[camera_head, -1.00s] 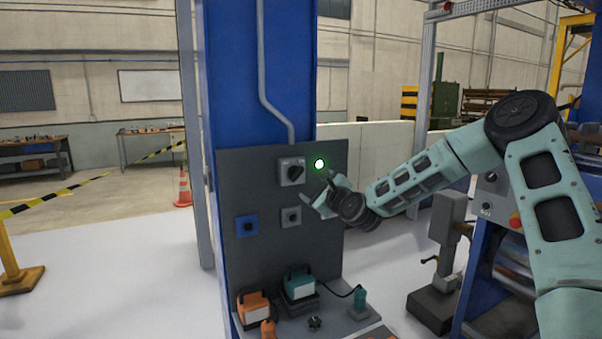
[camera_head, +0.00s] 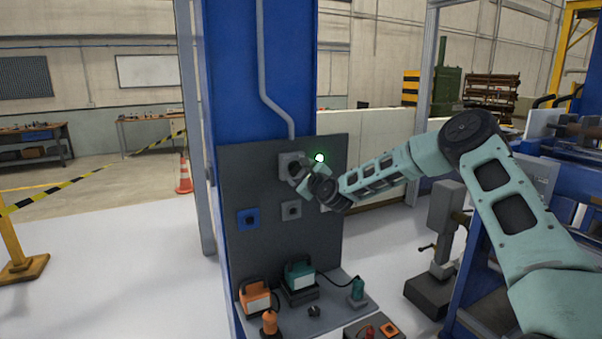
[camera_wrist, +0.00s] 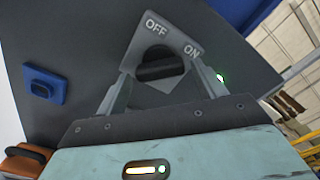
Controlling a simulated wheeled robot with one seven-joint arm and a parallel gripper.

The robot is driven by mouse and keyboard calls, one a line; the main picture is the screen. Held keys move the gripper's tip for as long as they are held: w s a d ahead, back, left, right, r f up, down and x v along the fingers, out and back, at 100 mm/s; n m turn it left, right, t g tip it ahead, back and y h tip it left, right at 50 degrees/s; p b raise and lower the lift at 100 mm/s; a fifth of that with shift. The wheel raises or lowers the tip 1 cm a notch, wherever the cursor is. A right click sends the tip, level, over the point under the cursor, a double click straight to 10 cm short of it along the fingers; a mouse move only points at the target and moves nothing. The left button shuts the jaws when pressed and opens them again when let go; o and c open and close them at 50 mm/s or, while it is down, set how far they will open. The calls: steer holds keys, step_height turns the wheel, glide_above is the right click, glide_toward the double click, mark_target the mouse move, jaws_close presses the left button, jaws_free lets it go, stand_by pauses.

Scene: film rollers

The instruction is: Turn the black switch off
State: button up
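The black switch (camera_wrist: 160,66) is a rotary knob on a grey square plate marked OFF and ON, seen in the wrist view. In the head view its plate (camera_head: 290,161) sits high on the dark panel, and the knob is partly hidden by my gripper (camera_head: 303,174). In the wrist view my gripper (camera_wrist: 161,84) is open, with one finger on each side of the knob. I cannot tell whether the fingers touch it. A green light (camera_head: 319,158) glows right of the switch.
The dark panel (camera_head: 262,185) also carries a blue socket (camera_head: 248,219) and a grey socket (camera_head: 291,210) below the switch. An orange charger (camera_head: 256,298) and a teal charger (camera_head: 299,275) stand on the shelf below. A blue column (camera_head: 240,70) rises behind the panel.

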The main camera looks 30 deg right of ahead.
steer(key=c, duration=0.7)
steer(key=shift+o, duration=0.2)
steer(key=shift+f+n+b, duration=0.1)
steer(key=shift+n+b, duration=0.2)
steer(key=shift+b, duration=0.3)
steer(key=n+b, duration=1.1)
steer(key=b, duration=0.5)
steer(key=shift+n, duration=0.3)
steer(key=n+b, duration=0.5)
steer(key=shift+r+n, duration=0.2)
steer(key=shift+n, duration=0.1)
steer(key=o, duration=1)
steer(key=shift+r, duration=0.1)
